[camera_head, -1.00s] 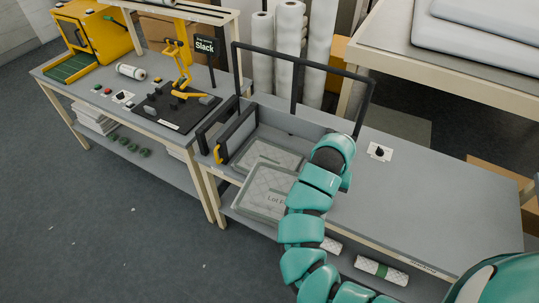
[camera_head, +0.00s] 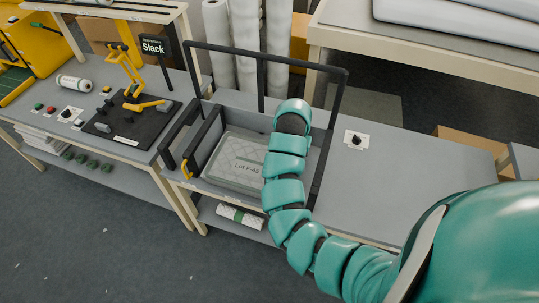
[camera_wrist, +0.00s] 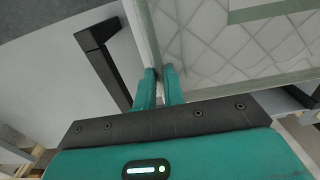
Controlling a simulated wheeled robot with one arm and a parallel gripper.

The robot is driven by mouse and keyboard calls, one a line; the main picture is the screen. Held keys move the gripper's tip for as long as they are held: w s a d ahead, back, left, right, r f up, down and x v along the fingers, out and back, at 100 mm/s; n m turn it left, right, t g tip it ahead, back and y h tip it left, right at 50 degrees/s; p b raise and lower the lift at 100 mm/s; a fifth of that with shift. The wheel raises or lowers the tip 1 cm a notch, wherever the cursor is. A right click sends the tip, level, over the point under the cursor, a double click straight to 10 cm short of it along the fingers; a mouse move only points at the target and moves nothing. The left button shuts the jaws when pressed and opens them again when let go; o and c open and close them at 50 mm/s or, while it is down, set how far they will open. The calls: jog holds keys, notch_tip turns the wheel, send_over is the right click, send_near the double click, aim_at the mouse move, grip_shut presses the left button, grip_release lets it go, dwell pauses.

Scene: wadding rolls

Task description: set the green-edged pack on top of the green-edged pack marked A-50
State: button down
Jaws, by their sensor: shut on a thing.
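A quilted grey-white pack with a pale green edge, printed "Lot F-45" (camera_head: 236,161), lies flat in or just over the black-framed bay on the bench. In the wrist view the fingers of my gripper (camera_wrist: 160,72) are closed on the green edge of this quilted pack (camera_wrist: 215,40). In the head view my arm hides the gripper and the pack's right side. No A-50 marking is readable, and any pack beneath the held one is hidden. I cannot tell whether the held pack rests on something.
A tall black hoop (camera_head: 345,110) rises around the bay, with a black side panel (camera_head: 203,140) at its left. A knob plate (camera_head: 356,140) sits on the clear bench right of it. A "Slack" sign (camera_head: 153,45) and a yellow device (camera_head: 128,70) stand left.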

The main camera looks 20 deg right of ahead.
jog(key=w+f, duration=0.1)
jog(key=w+f+b, duration=0.1)
jog(key=w, duration=0.1)
jog(key=w+f+b, duration=0.1)
jog(key=w, duration=0.1)
jog(key=shift+w+a, duration=0.25)
jog(key=shift+a, duration=0.05)
jog(key=w+f+b, duration=0.3)
jog(key=w+f, duration=0.1)
jog(key=f, duration=0.1)
jog(key=shift+w+a, duration=0.2)
jog(key=shift+a, duration=0.2)
jog(key=shift+w+f+p, duration=0.2)
jog(key=shift+f+p, duration=0.15)
jog(key=shift+f, duration=0.1)
notch_tip(320, 180, down, 2)
jog(key=shift+f+p, duration=0.25)
jog(key=shift+p, duration=0.1)
jog(key=shift+f, duration=0.1)
